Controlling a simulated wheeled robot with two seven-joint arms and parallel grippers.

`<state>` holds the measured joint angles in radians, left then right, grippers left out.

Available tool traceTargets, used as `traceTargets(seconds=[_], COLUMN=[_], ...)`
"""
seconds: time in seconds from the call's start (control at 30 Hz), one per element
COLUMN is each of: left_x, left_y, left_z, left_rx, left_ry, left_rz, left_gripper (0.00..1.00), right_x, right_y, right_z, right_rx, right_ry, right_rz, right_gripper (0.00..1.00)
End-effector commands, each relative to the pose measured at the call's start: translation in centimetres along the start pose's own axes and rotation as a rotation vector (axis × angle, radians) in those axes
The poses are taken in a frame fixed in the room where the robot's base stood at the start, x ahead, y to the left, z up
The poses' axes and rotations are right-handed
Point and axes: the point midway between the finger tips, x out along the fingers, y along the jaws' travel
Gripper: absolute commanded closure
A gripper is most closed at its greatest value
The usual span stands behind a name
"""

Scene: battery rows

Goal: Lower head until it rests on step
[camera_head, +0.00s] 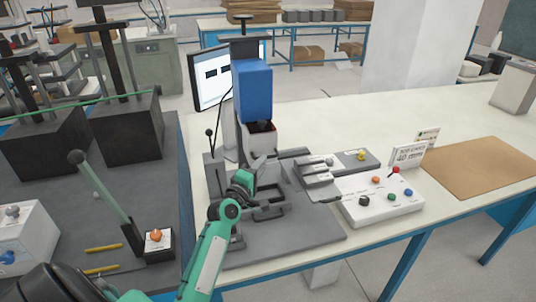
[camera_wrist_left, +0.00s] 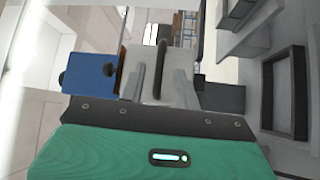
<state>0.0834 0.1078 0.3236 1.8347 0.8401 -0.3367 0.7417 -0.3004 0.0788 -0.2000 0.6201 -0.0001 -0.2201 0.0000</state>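A bench machine has a blue head (camera_head: 252,92) on a dark upright column, with a pale block (camera_head: 261,141) under the blue part. The head is above the grey base plate (camera_head: 290,238); a dark stepped fixture (camera_head: 268,208) sits on that plate, partly behind my arm. My left gripper (camera_head: 265,167) is just below the pale block. In the left wrist view, its grey fingers (camera_wrist_left: 160,85) look apart, with a dark bar (camera_wrist_left: 160,60) between or beyond them. The blue head (camera_wrist_left: 90,75) is at left there. I cannot tell whether the gripper touches anything. My right gripper is not in view.
A lever with a black ball (camera_head: 210,132) stands left of the column. A white control box (camera_head: 380,203) with coloured buttons and grey blocks (camera_head: 318,172) are to the right. A brown board (camera_head: 480,167) lies farther right. A dark side bench (camera_head: 70,215) is at left.

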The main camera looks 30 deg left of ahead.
Motion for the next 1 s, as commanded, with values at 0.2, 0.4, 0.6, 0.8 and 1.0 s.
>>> traceTargets(seconds=[0.2, 0.4, 0.6, 0.8, 1.0], left_x=[3.5, 4.9, 5.1, 5.1, 5.1], left_y=[0.1, 0.0, -0.1, -0.1, -0.1], left_z=[0.0, 0.0, 0.0, 0.0, 0.0], left_rx=[0.002, 0.000, 0.000, 0.001, 0.001], left_ry=[-0.001, 0.000, 0.000, 0.000, 0.000], left_rz=[-0.001, -0.001, -0.001, -0.001, -0.001], left_gripper=[0.68, 0.68, 0.68, 0.85, 1.00], right_x=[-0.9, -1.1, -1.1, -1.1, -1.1], right_y=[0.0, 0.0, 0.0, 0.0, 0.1], right_z=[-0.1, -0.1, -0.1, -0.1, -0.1], right_rx=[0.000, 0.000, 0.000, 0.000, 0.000], right_ry=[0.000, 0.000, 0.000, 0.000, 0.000], right_rz=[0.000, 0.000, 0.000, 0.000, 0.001], right_gripper=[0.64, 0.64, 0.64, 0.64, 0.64])
